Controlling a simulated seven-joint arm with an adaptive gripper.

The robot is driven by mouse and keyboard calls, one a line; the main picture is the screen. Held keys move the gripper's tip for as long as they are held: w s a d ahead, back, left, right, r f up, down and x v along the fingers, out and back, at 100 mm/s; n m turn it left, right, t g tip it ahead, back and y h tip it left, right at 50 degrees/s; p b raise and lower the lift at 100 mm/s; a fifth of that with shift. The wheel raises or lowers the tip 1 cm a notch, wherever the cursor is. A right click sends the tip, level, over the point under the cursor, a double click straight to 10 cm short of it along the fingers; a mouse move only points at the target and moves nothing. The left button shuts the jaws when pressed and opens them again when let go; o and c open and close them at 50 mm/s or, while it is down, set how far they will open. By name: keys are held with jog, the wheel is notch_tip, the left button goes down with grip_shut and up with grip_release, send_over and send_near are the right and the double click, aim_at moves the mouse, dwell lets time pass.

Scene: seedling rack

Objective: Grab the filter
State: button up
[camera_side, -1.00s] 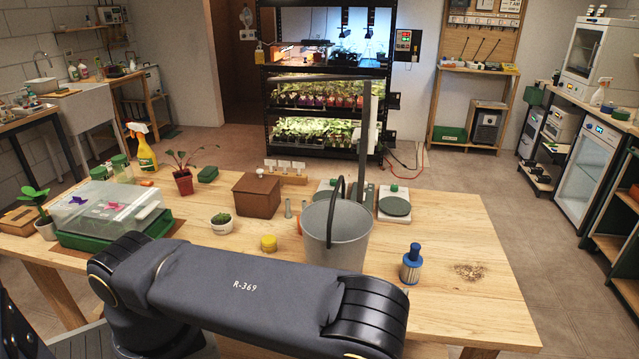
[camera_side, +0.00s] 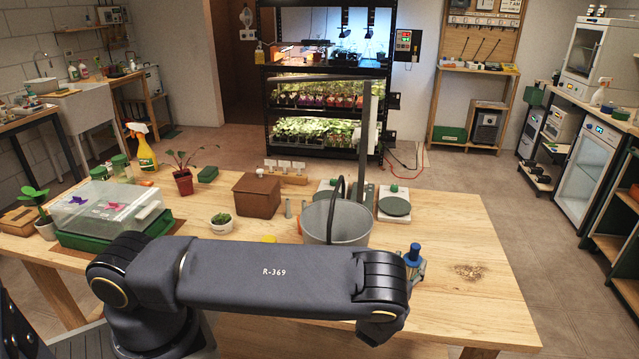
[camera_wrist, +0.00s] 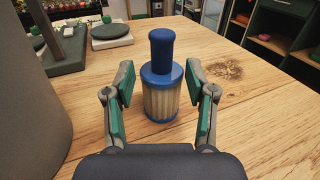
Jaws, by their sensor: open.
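The filter (camera_wrist: 160,92) stands upright on the wooden table, with a blue handle, a blue collar and a pale pleated body. In the wrist view it is between and slightly beyond the two green-padded fingers of my gripper (camera_wrist: 160,100), which is open. I see a gap on each side of the filter. In the side view the filter (camera_side: 412,256) shows at the right of the table, its lower part partly hidden by my arm. My gripper is mostly hidden behind my arm in that view.
A grey metal bucket (camera_side: 352,226) stands close to the left of the filter; its side fills the left of the wrist view. Scales (camera_side: 394,204) sit behind it. The table to the right is clear apart from a patch of brown crumbs (camera_side: 468,271).

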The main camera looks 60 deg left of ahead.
aim_at(413, 258)
jog(key=x, duration=0.3)
jog(key=shift+w+r, duration=0.15)
jog(key=shift+w, duration=0.2)
jog(key=shift+c, duration=0.2)
grip_shut()
